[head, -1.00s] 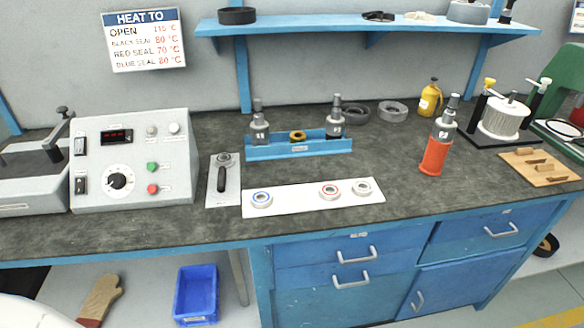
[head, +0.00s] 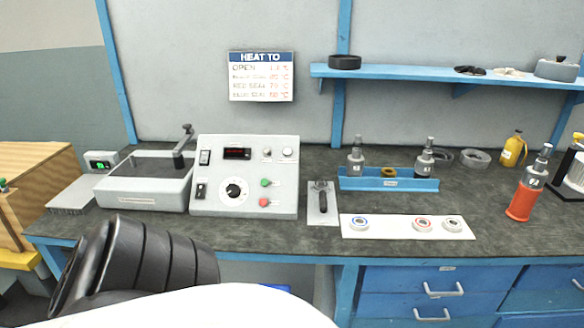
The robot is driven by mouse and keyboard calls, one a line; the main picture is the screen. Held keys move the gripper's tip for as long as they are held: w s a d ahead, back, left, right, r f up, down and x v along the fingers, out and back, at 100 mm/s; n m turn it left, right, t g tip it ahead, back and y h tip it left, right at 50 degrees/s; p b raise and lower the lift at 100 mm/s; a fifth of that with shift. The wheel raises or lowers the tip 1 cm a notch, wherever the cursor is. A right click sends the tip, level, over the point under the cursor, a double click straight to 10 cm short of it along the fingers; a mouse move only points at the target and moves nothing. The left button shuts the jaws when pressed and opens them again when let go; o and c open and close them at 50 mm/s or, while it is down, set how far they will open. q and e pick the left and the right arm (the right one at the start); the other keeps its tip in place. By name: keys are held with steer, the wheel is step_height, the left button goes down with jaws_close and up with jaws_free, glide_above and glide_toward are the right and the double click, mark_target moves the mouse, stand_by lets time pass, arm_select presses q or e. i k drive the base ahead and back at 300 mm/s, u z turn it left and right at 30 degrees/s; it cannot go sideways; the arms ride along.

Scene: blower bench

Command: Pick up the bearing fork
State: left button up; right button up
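What looks like the bearing fork (head: 322,199), a tool with a dark handle and a rounded end at the back, lies on a light grey plate (head: 329,218) on the bench. The plate is between the control box and the white strip of bearings. Nothing covers the tool. Neither of my grippers is in view. Only a black ribbed part and a white part of my own body show at the bottom left, well short of the tool.
The control box (head: 247,205) stands left of the plate, beside a grey tank (head: 146,187). A white strip (head: 390,231) with three bearings lies to the right. Behind it is a blue rack (head: 408,185) with bottles. Dark bench top (head: 318,237) in front is clear.

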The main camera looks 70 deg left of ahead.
mark_target(322, 196)
steer(key=k, duration=0.3)
steer(key=u, duration=1.15)
